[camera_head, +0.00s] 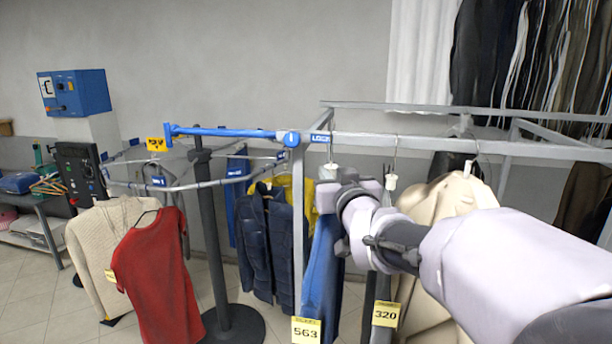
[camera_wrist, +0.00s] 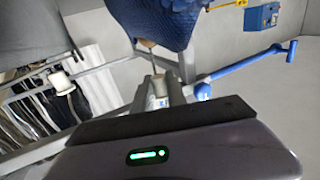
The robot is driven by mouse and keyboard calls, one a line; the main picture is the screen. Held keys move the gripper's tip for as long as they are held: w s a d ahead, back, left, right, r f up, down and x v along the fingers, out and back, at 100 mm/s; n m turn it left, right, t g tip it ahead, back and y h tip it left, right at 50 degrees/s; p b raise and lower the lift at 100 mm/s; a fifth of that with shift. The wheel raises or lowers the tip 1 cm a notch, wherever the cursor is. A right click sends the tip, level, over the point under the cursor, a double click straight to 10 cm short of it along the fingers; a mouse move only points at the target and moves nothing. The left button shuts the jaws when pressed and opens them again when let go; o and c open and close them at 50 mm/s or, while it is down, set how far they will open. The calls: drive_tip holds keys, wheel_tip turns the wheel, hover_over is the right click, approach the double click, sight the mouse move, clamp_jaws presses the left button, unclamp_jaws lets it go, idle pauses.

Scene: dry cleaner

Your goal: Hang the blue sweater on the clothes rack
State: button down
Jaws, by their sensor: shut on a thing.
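The blue sweater (camera_head: 320,262) hangs upright under the front end of the grey clothes rack rail (camera_head: 450,145), with a yellow tag marked 563 (camera_head: 306,330) low on it. Its hanger's pale neck (camera_head: 328,172) and thin hook rise toward the rail; I cannot tell whether the hook rests on it. My gripper (camera_head: 343,192) is at the hanger, just below the rail, shut on it; the fingertips are partly hidden.
A dark garment with tag 320 (camera_head: 386,313) and a beige coat (camera_head: 450,200) hang close to the right. A blue locking arm (camera_head: 225,132) extends left from the rail end. A red shirt (camera_head: 158,270) and navy puffer jacket (camera_head: 266,245) hang left. A dark post (camera_head: 205,220) stands between.

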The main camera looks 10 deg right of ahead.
drive_tip(key=shift+w, duration=0.2)
drive_tip(key=shift+w+d+p, duration=0.15)
drive_tip(key=shift+w+d, duration=0.15)
drive_tip(key=shift+w, duration=0.65)
drive_tip(key=shift+w+d+p, duration=0.15)
drive_tip(key=shift+w+d, duration=0.2)
drive_tip(key=shift+w, duration=0.55)
drive_tip(key=shift+w+d+p, duration=0.15)
drive_tip(key=shift+w+d, duration=0.15)
drive_tip(key=shift+w, duration=0.65)
drive_tip(key=shift+f+b, duration=1.55)
drive_tip(key=shift+b, duration=0.6)
drive_tip(key=shift+f+b, duration=0.25)
drive_tip(key=shift+b, duration=0.25)
drive_tip(key=c, duration=1.3)
unclamp_jaws()
